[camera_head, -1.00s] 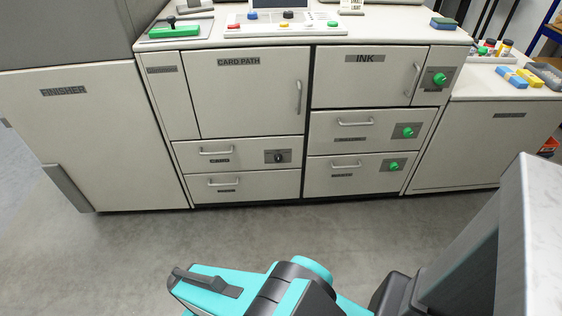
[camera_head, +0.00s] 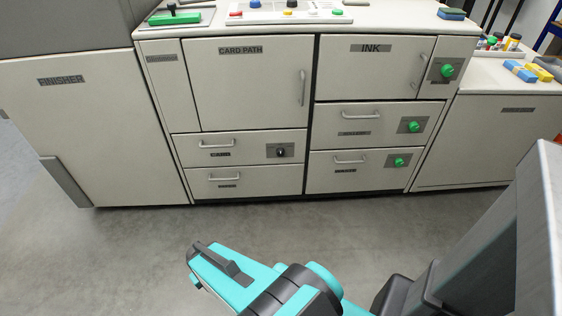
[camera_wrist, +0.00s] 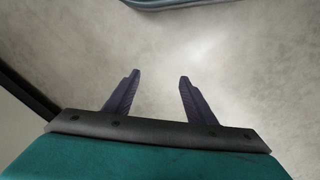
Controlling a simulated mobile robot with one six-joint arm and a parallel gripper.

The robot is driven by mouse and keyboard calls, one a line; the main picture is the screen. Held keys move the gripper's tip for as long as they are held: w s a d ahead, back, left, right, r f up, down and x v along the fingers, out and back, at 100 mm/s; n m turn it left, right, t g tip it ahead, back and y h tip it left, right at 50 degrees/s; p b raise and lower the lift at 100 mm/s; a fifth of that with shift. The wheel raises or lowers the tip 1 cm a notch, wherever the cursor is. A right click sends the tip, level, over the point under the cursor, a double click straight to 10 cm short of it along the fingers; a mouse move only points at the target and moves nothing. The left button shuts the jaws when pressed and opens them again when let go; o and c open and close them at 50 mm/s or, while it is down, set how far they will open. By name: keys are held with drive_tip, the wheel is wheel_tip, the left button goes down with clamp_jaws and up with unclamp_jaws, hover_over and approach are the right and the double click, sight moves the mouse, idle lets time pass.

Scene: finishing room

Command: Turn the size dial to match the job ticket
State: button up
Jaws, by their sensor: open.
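A small black dial (camera_head: 281,151) sits on a grey plate at the right of the upper drawer under the door marked CARD PATH; its marks are too small to read. Green knobs sit on the right-hand units: one beside the INK door (camera_head: 447,71), one on the drawer below it (camera_head: 413,126) and one on the lowest drawer (camera_head: 398,162). I cannot make out a job ticket in the current head view. My gripper (camera_wrist: 160,78) is open and empty in the wrist view, its two fingers apart above bare floor. It is well away from the dial.
The cabinet doors and drawers (camera_head: 240,175) look shut. A control panel (camera_head: 285,14) with coloured buttons is on the counter. A large FINISHER cabinet (camera_head: 75,130) stands at left. Open grey floor (camera_head: 130,250) lies before the cabinets.

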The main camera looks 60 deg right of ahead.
drive_tip(key=w+d+f+m+t+h+b, duration=0.1)
drive_tip(key=w+d+t+b, duration=0.15)
drive_tip(key=d, duration=0.35)
drive_tip(key=w+d+f+m+t+h+b, duration=0.1)
drive_tip(key=w+d, duration=0.3)
drive_tip(key=d, duration=0.2)
drive_tip(key=m+t+h+b, duration=0.6)
drive_tip(key=t+h+b, duration=0.4)
drive_tip(key=b, duration=0.4)
approach(281, 154)
drive_tip(key=s+a+g+h, duration=0.1)
drive_tip(key=s+a, duration=0.2)
drive_tip(key=a, duration=0.2)
drive_tip(key=shift+d+r, duration=0.2)
drive_tip(key=shift+w+d+f+b, duration=0.1)
drive_tip(key=shift+w+d+b, duration=0.1)
drive_tip(key=shift+b, duration=0.25)
drive_tip(key=shift+b+x, duration=5.35)
drive_tip(key=shift+x, duration=1.35)
